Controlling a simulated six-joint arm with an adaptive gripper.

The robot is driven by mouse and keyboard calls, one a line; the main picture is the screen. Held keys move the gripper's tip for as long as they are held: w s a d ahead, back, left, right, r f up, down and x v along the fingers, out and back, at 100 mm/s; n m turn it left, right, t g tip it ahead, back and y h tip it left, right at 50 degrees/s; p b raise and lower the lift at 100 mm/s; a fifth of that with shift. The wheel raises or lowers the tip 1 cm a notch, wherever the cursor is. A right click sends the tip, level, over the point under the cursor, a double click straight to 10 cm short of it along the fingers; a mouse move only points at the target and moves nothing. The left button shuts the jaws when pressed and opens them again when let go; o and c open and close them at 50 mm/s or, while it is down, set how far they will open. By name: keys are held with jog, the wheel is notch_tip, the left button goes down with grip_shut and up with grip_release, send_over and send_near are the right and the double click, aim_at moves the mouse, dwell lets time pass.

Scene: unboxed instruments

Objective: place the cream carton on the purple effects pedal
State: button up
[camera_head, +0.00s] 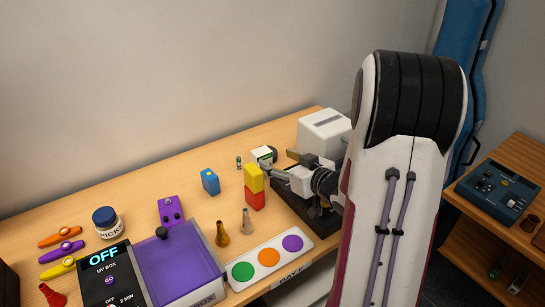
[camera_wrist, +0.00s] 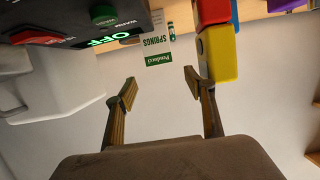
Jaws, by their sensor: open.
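The cream carton (camera_head: 262,153) stands on the table toward the back, just beyond my gripper in the head view. In the wrist view the carton (camera_wrist: 157,48), with a green label reading "SPRINGS", shows ahead of and between my fingertips. My gripper (camera_head: 277,164) is open and empty; its two fingers show apart in the wrist view (camera_wrist: 160,86).
A white machine (camera_head: 325,131) is behind. A purple-lidded box (camera_head: 180,265) and a jar (camera_head: 106,222) flank the pedal.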

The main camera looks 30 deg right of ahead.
jog(key=shift+v, duration=1.05)
jog(key=shift+o, duration=0.6)
jog(key=shift+r, duration=0.1)
jog(key=shift+r, duration=3.95)
jog(key=g, duration=0.6)
send_over(260, 150)
jog(key=s, duration=0.3)
jog(key=shift+w+d+f, duration=0.1)
jog(key=shift+w+f, duration=0.05)
jog(key=shift+f, duration=2.3)
jog(key=shift+f, duration=0.15)
jog(key=shift+f, duration=1.8)
jog(key=shift+f, duration=0.1)
